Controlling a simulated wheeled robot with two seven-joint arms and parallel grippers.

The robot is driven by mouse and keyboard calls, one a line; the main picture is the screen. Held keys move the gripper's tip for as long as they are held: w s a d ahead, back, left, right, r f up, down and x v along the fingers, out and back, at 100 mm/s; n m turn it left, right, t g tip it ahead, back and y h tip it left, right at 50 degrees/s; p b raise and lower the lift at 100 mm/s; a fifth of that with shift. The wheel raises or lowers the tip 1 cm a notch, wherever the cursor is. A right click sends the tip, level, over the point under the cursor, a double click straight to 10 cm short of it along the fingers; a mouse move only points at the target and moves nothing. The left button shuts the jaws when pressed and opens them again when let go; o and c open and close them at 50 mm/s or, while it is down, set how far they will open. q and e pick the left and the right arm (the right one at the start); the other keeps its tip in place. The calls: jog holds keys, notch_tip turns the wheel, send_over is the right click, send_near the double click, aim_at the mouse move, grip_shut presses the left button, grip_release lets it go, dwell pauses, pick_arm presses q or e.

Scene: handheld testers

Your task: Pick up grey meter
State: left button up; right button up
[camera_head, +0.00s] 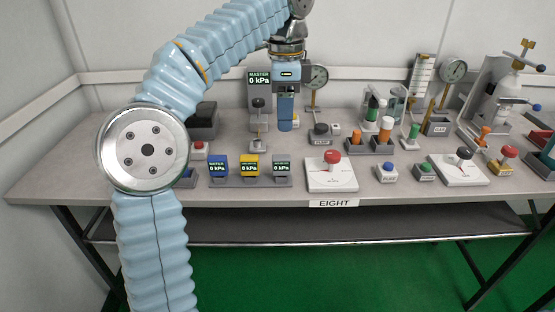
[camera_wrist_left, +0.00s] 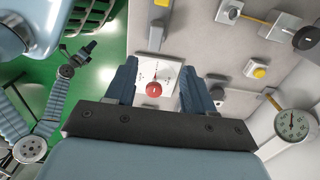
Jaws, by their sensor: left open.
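The grey meter (camera_head: 281,168) stands at the right end of a row on the table, beside a yellow meter (camera_head: 249,168) and a blue meter (camera_head: 218,168). Its display reads 0 kPa. In the left wrist view the grey meter (camera_wrist_left: 157,35) lies above the fingers, outside the gap. My left gripper (camera_head: 286,120) points down over the table, behind the grey meter in the head view, open and empty. In the left wrist view its fingers (camera_wrist_left: 157,90) frame a white plate with a red knob. My right gripper (camera_wrist_left: 78,55) seems to show small and dark at left.
The white plate with a red knob (camera_head: 331,177) is just right of the meters. A master display (camera_head: 259,80) and a dial gauge (camera_head: 317,77) stand behind. A red-button box (camera_head: 199,150) is to the left. Bare tabletop lies at the far left (camera_head: 65,170).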

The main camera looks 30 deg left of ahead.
pick_arm(q)
jog(key=b, duration=0.2)
send_over(282, 156)
jog(key=f, duration=0.5)
jog(key=shift+w+f, duration=0.3)
jog(key=shift+w, duration=0.05)
jog(key=f, duration=0.4)
jog(key=s+f+b, duration=0.1)
jog(key=f, duration=0.1)
grip_shut()
jog(key=shift+r, duration=0.1)
